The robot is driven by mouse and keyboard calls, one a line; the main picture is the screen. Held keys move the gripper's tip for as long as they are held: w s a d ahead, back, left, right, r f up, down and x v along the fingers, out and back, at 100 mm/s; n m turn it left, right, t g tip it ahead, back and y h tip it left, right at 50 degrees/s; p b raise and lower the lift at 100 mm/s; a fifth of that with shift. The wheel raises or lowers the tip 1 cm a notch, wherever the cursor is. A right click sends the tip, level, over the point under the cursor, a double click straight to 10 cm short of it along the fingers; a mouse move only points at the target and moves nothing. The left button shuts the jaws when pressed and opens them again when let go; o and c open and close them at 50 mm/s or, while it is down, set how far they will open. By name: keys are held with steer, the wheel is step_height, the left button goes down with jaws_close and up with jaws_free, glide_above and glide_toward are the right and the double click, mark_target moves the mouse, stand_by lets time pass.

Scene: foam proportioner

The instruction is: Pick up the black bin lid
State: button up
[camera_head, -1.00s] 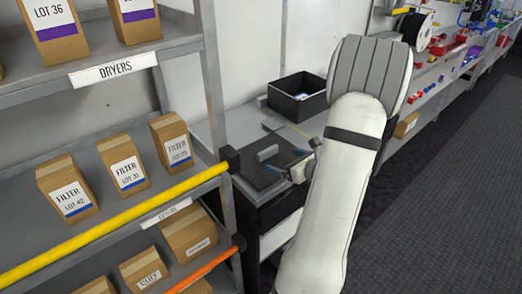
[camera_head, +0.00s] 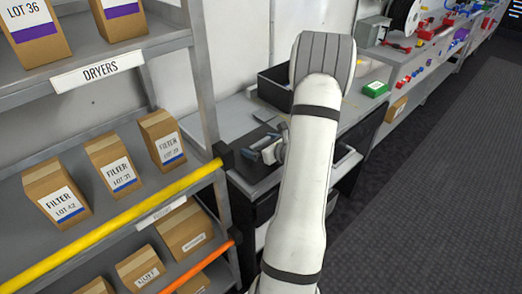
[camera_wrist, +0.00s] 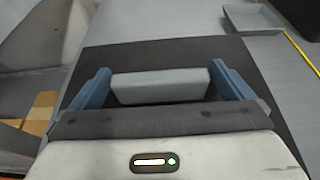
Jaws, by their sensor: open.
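The black bin lid (camera_wrist: 185,52) lies flat and dark in the wrist view, with a grey block handle (camera_wrist: 160,86) on its top. My gripper (camera_wrist: 162,84) is open, its two blue fingers standing on either side of the handle with a gap at each end. In the head view the lid (camera_head: 243,168) lies on the grey bench and is partly hidden by my arm and gripper (camera_head: 270,153). I cannot tell whether the fingertips touch the lid.
A black open bin (camera_head: 272,88) stands farther back on the bench. A small grey tray (camera_wrist: 252,18) is beyond the lid. Shelves with a yellow rail (camera_head: 110,226) and filter boxes (camera_head: 112,163) stand close on the left. A green box (camera_head: 375,88) sits right of my arm.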

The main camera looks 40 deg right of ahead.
steer(key=shift+c, duration=0.6)
steer(key=c, duration=0.8)
steer(key=shift+c, duration=0.2)
